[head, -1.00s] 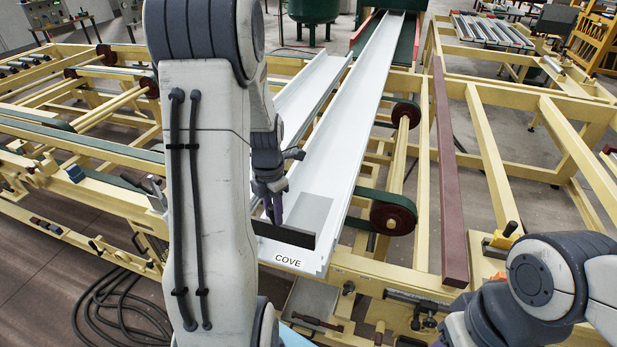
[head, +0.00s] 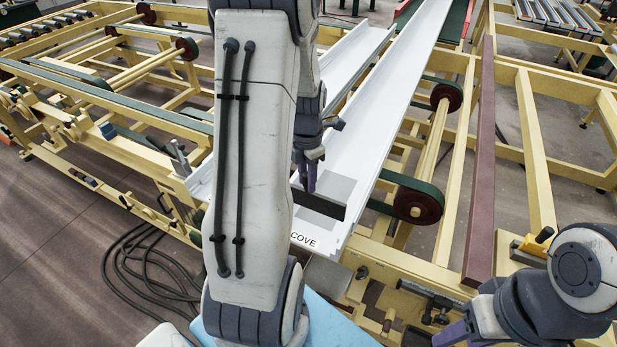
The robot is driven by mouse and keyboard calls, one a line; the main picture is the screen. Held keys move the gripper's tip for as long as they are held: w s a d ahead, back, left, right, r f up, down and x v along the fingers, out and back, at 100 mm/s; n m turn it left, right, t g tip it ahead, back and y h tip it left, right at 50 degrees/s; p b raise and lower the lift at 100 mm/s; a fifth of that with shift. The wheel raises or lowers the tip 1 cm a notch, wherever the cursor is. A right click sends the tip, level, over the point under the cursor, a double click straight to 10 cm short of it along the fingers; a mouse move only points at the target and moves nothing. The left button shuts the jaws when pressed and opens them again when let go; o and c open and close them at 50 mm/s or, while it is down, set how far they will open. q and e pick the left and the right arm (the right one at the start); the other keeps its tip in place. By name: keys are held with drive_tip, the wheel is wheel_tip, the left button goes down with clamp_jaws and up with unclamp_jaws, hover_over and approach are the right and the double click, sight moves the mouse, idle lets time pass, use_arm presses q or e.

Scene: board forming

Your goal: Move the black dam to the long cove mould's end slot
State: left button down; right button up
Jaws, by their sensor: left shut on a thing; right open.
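The long cove mould (head: 385,115) is a white channel running from the front, marked COVE, to the back right. The black dam (head: 322,204) is a dark flat strip over its near end, just behind the lettering. My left gripper (head: 307,183) is shut on the dam from above; its purple fingers point down. The dam's left part is hidden by my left arm. I cannot tell whether the dam touches the mould floor or sits in the end slot. My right gripper (head: 455,334) is open at the bottom edge, partly cut off and away from the mould.
A second white channel (head: 350,55) lies left of the long mould. Yellow frames with a green belt and dark red wheel (head: 417,202) flank it. A dark red beam (head: 481,170) stands to the right. A grey patch (head: 341,187) shows on the mould floor behind the dam.

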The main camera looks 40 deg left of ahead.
sight(307, 207)
use_arm(q)
wheel_tip(307, 207, down, 9)
drive_tip(key=b, duration=0.6)
idle(1.7)
drive_tip(key=shift+f+b, duration=1.15)
drive_tip(key=shift+f, duration=0.7)
drive_tip(key=c, duration=0.5)
unclamp_jaws()
drive_tip(key=shift+c, duration=0.2)
wheel_tip(307, 207, up, 11)
drive_tip(key=shift+f+b, duration=0.2)
drive_tip(key=shift+b, duration=0.85)
